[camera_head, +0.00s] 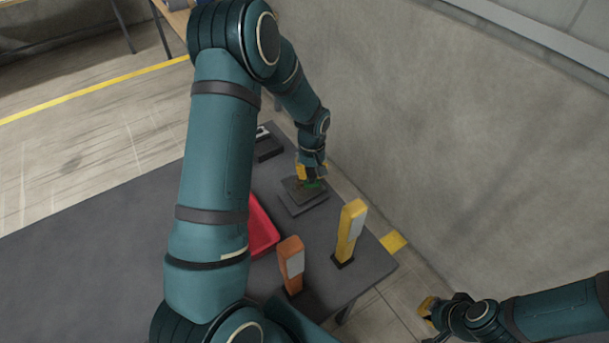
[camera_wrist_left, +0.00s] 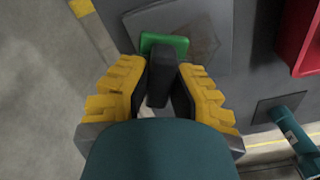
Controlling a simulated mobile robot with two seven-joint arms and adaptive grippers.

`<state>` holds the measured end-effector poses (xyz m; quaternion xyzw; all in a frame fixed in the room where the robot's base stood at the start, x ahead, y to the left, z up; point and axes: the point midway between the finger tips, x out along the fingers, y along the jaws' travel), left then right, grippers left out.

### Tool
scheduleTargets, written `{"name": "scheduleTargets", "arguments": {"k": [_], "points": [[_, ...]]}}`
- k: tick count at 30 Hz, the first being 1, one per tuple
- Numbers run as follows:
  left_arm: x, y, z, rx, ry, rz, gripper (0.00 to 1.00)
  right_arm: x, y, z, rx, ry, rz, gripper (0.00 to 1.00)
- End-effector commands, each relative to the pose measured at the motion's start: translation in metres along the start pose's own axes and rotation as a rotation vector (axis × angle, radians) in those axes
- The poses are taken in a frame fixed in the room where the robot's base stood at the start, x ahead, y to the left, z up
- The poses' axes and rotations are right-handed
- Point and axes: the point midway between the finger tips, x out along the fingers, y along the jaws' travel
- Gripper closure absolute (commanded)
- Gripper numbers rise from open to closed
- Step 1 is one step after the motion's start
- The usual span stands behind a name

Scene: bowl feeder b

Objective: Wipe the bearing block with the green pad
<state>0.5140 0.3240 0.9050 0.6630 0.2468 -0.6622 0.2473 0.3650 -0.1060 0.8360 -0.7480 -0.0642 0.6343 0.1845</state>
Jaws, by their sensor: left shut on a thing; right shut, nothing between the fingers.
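The bearing block (camera_head: 301,207) is a low, dark grey stepped block near the far right part of the table. Its top shows a brownish patch (camera_wrist_left: 206,42) in the left wrist view. My left gripper (camera_head: 307,177) is shut on the black handle of the green pad (camera_wrist_left: 165,43). The pad is at the block's top, over its edge beside the patch; I cannot tell whether it touches. In the head view only a sliver of green shows under the fingers. My right gripper (camera_head: 427,308) is shut and empty, off the table's right side.
A red tray (camera_head: 263,232) lies left of the block, partly behind my left arm. A yellow upright device (camera_head: 351,230) and an orange one (camera_head: 291,262) stand nearer. A small dark box (camera_head: 267,149) sits at the back. A concrete wall (camera_head: 440,130) rises beyond the table.

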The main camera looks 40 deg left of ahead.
Motion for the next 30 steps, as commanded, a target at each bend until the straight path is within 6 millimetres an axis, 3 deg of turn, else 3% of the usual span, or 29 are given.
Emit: {"name": "scheduleTargets", "arguments": {"k": [14,30], "points": [[0.0,0.011,0.004,-0.001,-0.001,-0.001,1.0,0.004,0.002,0.001,0.0,0.0,0.0,1.0],[0.0,-0.021,0.019,-0.001,-0.002,-0.001,1.0,0.006,0.002,0.001,0.0,0.0,0.0,1.0]]}}
